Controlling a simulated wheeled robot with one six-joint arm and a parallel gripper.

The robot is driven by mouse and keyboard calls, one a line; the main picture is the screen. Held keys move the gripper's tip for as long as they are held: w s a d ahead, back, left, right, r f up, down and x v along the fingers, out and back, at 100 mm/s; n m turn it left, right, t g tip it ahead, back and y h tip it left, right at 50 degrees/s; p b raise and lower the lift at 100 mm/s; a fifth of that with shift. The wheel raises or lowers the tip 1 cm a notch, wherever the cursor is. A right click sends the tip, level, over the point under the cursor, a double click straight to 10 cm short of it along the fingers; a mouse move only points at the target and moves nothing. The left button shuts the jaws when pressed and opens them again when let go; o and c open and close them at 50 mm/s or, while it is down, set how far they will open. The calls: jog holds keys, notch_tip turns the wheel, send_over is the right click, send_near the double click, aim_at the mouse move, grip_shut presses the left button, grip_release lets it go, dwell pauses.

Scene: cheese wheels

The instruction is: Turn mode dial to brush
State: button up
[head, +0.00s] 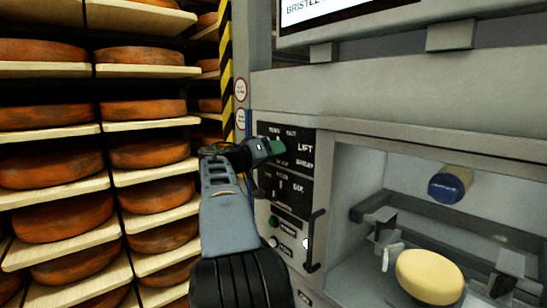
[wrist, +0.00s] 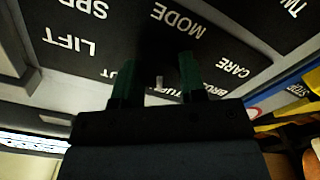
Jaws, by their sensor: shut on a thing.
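The mode dial (wrist: 159,82) is a dark knob on a black control panel (wrist: 215,40). A short pale mark shows on it in the wrist view, and the rest blends into the dark panel. My gripper (wrist: 157,85) has its two green fingers on either side of the dial and is shut on it. In the head view my gripper (head: 273,147) reaches the upper part of the panel and hides the dial. The wrist view shows upside-down lettering reading MODE, CARE and LIFT, and a partly covered word starting BRU. I cannot tell which label the mark points at.
Below are a second black panel (head: 291,190), several buttons and a black upright handle (head: 315,240). At right, an open bay holds a pale cheese wheel (head: 430,277) and a blue-ended cylinder (head: 450,184). Shelves of orange cheese wheels (head: 150,153) stand at left.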

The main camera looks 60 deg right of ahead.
jog(key=shift+f+n, duration=0.1)
jog(key=shift+n, duration=3.9)
jog(key=o, duration=0.9)
jog(key=shift+a, duration=0.1)
jog(key=b+v, duration=0.2)
jog(key=v, duration=1.1)
jog(key=shift+a, duration=0.25)
jog(key=shift+w, duration=0.2)
